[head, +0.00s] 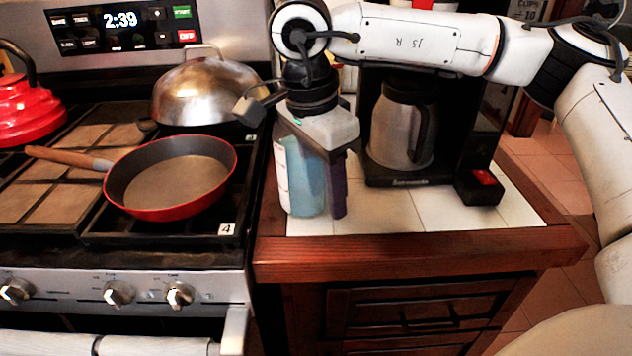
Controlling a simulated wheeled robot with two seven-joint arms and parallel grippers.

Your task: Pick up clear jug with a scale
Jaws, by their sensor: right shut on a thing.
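The clear jug (303,180) stands upright on the tiled counter (385,212), just right of the stove. It looks pale blue and see-through, with scale marks along its left side. My right gripper (322,160) reaches down over it from above and is shut on it. One dark finger lies along the jug's right side; the other finger is mostly hidden. The gripper body covers the top of the jug. Whether the jug's base touches the tiles is hard to tell. My left gripper is not in view.
A coffee maker (483,150) with a steel carafe (395,130) stands close right of the jug. Left is the stove with a red pan (170,213), a domed steel lid or wok (205,92) and a red kettle (25,108). Bare tiles lie along the counter's front.

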